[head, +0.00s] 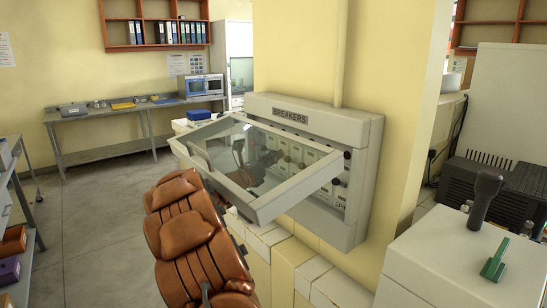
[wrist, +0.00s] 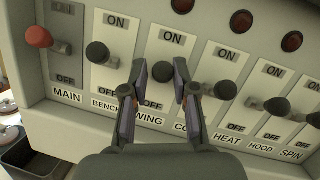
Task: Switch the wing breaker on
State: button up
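The breaker panel (head: 357,190) is a grey box on the yellow wall, with its glass-fronted cover (head: 262,165) swung up and out. In the wrist view a row of levers shows, each with ON above and OFF below. The WING lever (wrist: 162,72) has a round dark knob. My gripper (wrist: 161,68) has its two fingers spread on either side of that knob, with narrow gaps apparent. Contact is hard to judge. I cannot tell for sure which way the WING lever is set. In the head view my gripper is mostly hidden behind the cover glass.
The red-knobbed MAIN lever (wrist: 38,37) and black BENCH lever (wrist: 97,52) are left of WING; HEAT (wrist: 226,90) and HOOD (wrist: 278,105) are to the right. The open cover hangs over my arm. A white machine with a dark lever (head: 483,198) stands at right. Floor at left is clear.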

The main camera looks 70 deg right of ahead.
jog(key=shift+o, duration=1.2)
jog(key=v, duration=1.2)
